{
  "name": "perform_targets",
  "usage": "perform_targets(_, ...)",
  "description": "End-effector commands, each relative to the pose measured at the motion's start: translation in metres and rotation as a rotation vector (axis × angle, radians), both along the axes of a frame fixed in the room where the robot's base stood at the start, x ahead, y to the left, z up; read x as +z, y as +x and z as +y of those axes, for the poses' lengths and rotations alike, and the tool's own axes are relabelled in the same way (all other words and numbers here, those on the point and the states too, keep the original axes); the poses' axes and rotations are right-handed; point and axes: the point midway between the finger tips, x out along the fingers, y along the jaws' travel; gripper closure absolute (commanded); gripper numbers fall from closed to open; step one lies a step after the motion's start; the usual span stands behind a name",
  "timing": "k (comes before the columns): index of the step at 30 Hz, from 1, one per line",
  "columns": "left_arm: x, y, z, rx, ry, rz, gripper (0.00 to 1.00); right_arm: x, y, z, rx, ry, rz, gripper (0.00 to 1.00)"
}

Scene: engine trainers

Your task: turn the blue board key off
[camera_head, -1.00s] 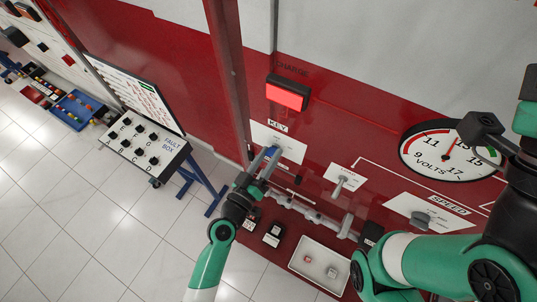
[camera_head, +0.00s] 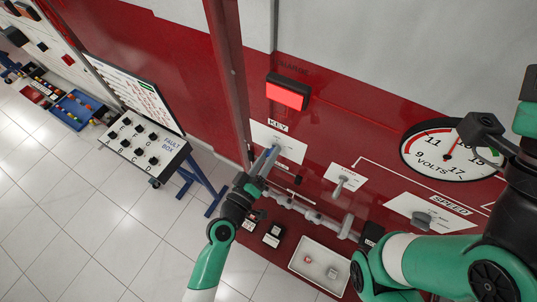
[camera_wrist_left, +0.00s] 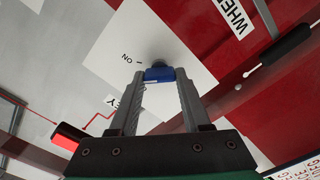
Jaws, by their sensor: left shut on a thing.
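The blue key (camera_wrist_left: 159,75) sits in its lock on the white KEY plate (camera_head: 290,146) of the red panel. In the left wrist view its blue head lies crosswise between my fingertips, and the ON mark (camera_wrist_left: 127,57) is just left of the lock. My left gripper (camera_head: 272,155) is shut on the key; it also shows in the left wrist view (camera_wrist_left: 159,77). In the head view the fingers hide most of the key. Part of the lock behind the key is hidden. My right arm is at the right of the head view, but its fingers do not show.
The red charge lamp (camera_head: 288,92) is lit above the key. A load switch (camera_head: 342,184), speed knob (camera_head: 422,219) and volt gauge (camera_head: 450,148) are to the right. A white tray (camera_head: 303,241) is below. A fault box (camera_head: 145,146) stands left.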

Motion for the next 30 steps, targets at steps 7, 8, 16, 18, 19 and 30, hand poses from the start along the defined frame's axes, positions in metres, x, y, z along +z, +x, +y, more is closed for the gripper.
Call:
perform_targets(7, -0.0001, 0.0005, 0.0008, 0.001, -0.204, 0.109, 1.00, -0.0012, 0.0000, 0.0000, 0.000, 0.000, 0.000, 0.37)
perform_targets(8, -0.0002, 0.0006, 0.0008, 0.001, -0.229, 0.123, 1.00, -0.0012, 0.0000, 0.0000, 0.000, 0.000, 0.000, 0.37)
perform_targets(16, -0.0010, 0.0007, 0.0011, 0.001, -0.434, 0.236, 1.00, -0.0006, 0.0000, 0.0000, 0.000, 0.000, 0.000, 0.37)
perform_targets(18, -0.0012, 0.0007, 0.0011, 0.001, -0.479, 0.260, 1.00, -0.0004, -0.0001, 0.0000, 0.000, 0.000, 0.000, 0.37)
perform_targets(19, -0.0012, 0.0007, 0.0011, 0.001, -0.496, 0.270, 1.00, -0.0003, 0.0000, 0.0000, 0.000, 0.000, 0.000, 0.37)
perform_targets(30, -0.0019, 0.0007, 0.0011, 0.000, -0.628, 0.341, 1.00, 0.0004, 0.0000, 0.0000, 0.000, 0.000, 0.000, 0.37)
